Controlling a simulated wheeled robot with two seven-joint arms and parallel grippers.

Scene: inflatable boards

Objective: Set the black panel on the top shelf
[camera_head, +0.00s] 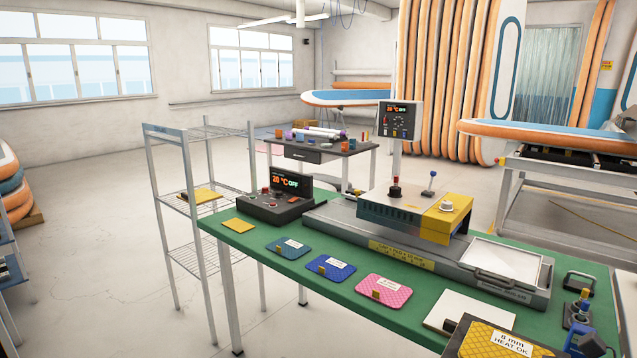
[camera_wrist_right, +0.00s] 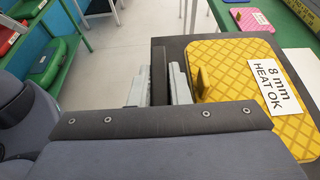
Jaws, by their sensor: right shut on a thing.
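The black panel (camera_head: 457,336) shows at the bottom right of the head view, partly cut off by the frame. A yellow quilted pad (camera_head: 495,343) labelled "8 mm HEAT OK" lies on its face. In the right wrist view, my right gripper (camera_wrist_right: 159,82) is shut on the left edge of the black panel (camera_wrist_right: 172,48), one finger on each side. The wire shelf rack (camera_head: 150,190) stands left of the green table, well away from the panel. Its top shelf (camera_head: 205,131) looks empty. My left gripper is not in view.
The green table (camera_head: 335,298) carries a control box (camera_head: 275,205), a press (camera_head: 405,212), a white plate (camera_head: 503,262) and several coloured pads. A yellow pad (camera_head: 200,195) lies on the rack's middle shelf. Open floor (camera_head: 90,250) lies left of the rack.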

